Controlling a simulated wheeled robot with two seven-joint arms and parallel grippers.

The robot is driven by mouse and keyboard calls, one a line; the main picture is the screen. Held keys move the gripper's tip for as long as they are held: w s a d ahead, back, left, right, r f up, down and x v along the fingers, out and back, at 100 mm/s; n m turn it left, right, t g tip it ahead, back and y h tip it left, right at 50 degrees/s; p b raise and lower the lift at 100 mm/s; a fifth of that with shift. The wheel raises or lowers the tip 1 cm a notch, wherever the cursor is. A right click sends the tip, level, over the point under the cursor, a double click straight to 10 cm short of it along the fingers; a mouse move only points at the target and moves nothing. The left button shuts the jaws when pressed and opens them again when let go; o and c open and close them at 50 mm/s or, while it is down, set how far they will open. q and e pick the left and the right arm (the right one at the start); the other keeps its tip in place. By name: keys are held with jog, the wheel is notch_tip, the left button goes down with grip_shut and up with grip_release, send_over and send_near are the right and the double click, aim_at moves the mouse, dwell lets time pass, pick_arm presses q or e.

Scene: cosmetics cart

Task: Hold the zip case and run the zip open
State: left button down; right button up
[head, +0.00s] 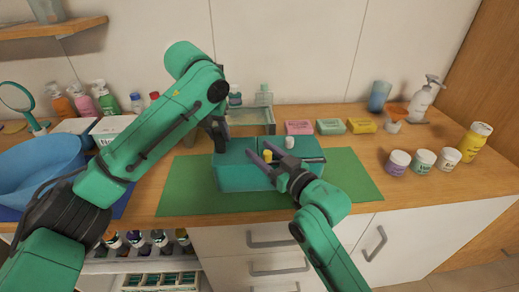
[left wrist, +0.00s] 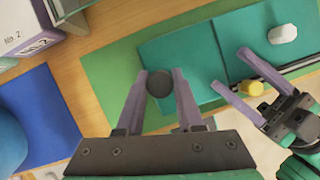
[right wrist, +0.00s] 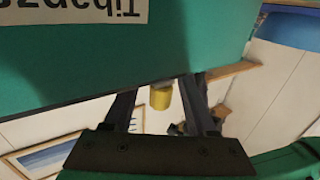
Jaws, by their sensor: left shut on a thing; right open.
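The zip case (head: 232,179) is a teal box-like case lying on the green mat. A dark zip track runs along its top, with a yellow zip pull (head: 268,155) and a white knob (head: 290,143). My left gripper (head: 220,143) is shut on a dark round tab (left wrist: 160,83) at the case's left end. My right gripper (head: 262,153) is open, its fingers either side of the yellow pull. In the right wrist view, the pull (right wrist: 160,97) shows between those fingers, and the case's lettered teal side (right wrist: 150,55) fills the top. Contact with the pull cannot be told.
The green mat (head: 345,175) is bare to the right of the case. A clear rack (head: 262,115) and pink, green and yellow boxes (head: 331,127) stand behind. Several jars (head: 398,163) stand right, and a blue basin (head: 35,165) sits left.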

jog(key=shift+w+a, duration=0.35)
jog(key=shift+w, duration=0.15)
grip_shut()
dwell(1.1)
